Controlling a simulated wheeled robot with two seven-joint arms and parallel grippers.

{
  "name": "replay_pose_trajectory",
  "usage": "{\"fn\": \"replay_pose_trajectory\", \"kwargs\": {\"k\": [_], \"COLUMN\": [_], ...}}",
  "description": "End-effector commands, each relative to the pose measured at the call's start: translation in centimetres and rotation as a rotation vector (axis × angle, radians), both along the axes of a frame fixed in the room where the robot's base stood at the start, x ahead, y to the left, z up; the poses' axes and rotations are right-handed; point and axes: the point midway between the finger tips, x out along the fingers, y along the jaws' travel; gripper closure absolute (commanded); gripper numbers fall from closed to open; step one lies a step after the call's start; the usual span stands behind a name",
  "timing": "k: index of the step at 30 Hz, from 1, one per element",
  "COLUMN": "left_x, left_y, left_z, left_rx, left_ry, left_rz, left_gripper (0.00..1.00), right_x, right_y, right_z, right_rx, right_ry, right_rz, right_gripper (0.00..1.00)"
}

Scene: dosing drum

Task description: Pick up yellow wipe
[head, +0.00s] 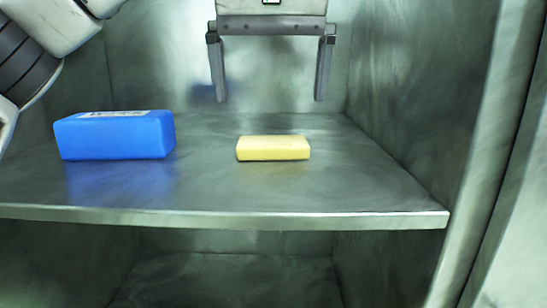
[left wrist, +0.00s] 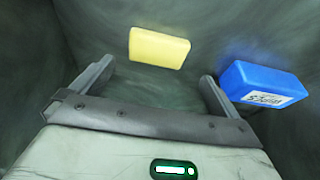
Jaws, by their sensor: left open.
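The yellow wipe (head: 273,148) is a small flat block lying on the metal shelf, right of the middle. It also shows in the left wrist view (left wrist: 159,48), beyond the gap between the fingers. My left gripper (head: 271,98) is open and empty, pointing down, above the wipe in the head view and apart from it. In the left wrist view its two fingers (left wrist: 155,72) are spread wide. My right gripper is not in view.
A larger blue box (head: 115,135) with a white label sits on the shelf (head: 220,219) left of the wipe; it also shows in the left wrist view (left wrist: 262,84). Metal walls close in the back and right side. The shelf is clear around the wipe.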

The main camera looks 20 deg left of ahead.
Motion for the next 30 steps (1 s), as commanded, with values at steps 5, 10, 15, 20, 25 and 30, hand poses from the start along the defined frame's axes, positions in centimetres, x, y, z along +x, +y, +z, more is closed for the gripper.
{"fn": "replay_pose_trajectory", "kwargs": {"k": [5, 10, 15, 20, 25, 30], "left_x": [0.7, 1.0, 2.0, 2.5, 2.6, 2.6], "left_y": [0.3, 0.3, 0.5, 0.6, 0.6, 0.6], "left_z": [-2.4, -3.2, -5.5, -7.3, -7.6, -7.5], "left_rx": [-0.001, 0.000, 0.001, -0.002, -0.002, -0.002], "left_ry": [0.001, 0.000, 0.001, -0.001, -0.002, -0.002], "left_rz": [0.000, 0.000, 0.002, 0.000, 0.000, 0.000], "left_gripper": [0.00, 0.00, 0.00, 0.00, 0.00, 0.19], "right_x": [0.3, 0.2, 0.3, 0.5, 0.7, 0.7], "right_y": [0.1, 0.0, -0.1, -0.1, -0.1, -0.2], "right_z": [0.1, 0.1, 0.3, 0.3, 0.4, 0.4], "right_rx": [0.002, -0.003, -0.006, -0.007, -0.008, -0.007], "right_ry": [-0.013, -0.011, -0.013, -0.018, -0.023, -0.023], "right_rz": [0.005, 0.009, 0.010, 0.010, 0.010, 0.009], "right_gripper": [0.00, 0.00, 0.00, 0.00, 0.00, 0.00]}}
